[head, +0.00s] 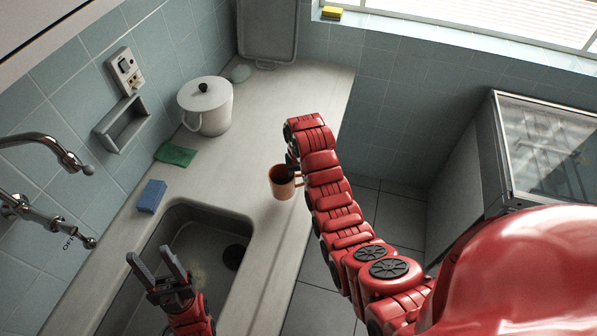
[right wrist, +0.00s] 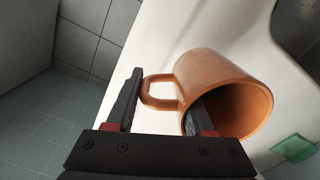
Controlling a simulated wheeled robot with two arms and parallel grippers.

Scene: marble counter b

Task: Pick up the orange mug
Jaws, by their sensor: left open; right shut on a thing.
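The orange mug (head: 281,190) is at the counter's right edge, right of the sink, in the head view. In the right wrist view the mug (right wrist: 207,68) fills the right middle, its open mouth toward the camera and its handle to the left. My right gripper (right wrist: 165,98) is shut on the mug: one finger is inside the mouth, the other outside by the handle. I cannot tell whether the mug's base touches the counter. In the head view the right arm hides part of the right gripper. My left gripper (head: 150,254) is open and empty over the sink.
The sink (head: 195,250) is left of the mug. A blue sponge (head: 151,196), a green cloth (head: 176,154) and a white lidded pot (head: 210,112) stand along the wall side. A faucet (head: 50,150) juts in at left. The counter beyond the mug is clear.

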